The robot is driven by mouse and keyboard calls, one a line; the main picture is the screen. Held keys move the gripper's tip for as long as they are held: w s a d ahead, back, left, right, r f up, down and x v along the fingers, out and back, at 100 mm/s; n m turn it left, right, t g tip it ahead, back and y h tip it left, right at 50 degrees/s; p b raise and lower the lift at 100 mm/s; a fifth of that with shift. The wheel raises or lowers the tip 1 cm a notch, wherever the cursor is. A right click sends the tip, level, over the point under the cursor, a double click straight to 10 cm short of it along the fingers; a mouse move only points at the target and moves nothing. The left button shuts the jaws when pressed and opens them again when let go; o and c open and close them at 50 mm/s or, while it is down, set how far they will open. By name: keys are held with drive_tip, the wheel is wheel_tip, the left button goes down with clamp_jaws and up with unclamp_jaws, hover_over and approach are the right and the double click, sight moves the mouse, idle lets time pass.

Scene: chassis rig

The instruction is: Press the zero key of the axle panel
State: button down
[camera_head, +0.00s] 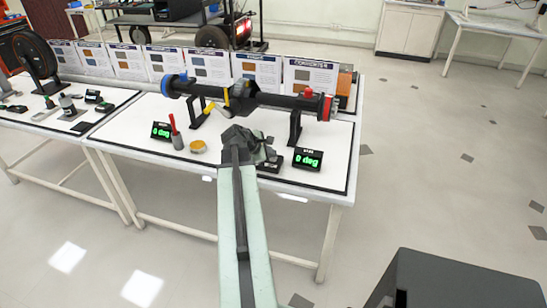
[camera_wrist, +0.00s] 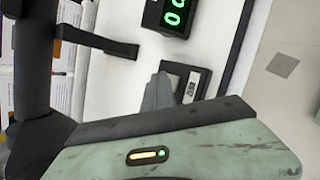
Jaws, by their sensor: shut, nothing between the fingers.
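The axle (camera_head: 270,97), a dark bar with a blue left end and a red right end, rests on black stands on the white table. A small dark key panel (camera_head: 272,168) lies near the front edge, left of a display. In the wrist view the panel (camera_wrist: 203,80) has a light grey key face and a small label, too blurred to read surely. My gripper (camera_head: 268,150) is shut and empty. Its grey fingers (camera_wrist: 158,90) overlap the panel's edge in the wrist view and partly hide it. I cannot tell whether they touch the key.
The right display (camera_head: 307,159) reads 0 deg in green, close beside the panel. The left display (camera_head: 161,131) also reads 0 deg. A red-handled tool (camera_head: 174,130) and a yellow roll (camera_head: 198,147) lie left of my arm. Information cards (camera_head: 257,72) line the back.

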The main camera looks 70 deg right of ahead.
sight(271, 159)
drive_tip(key=shift+r+p, duration=0.8)
drive_tip(key=shift+r, duration=0.05)
wheel_tip(271, 159, up, 5)
drive_tip(key=p, duration=0.5)
idle(0.4)
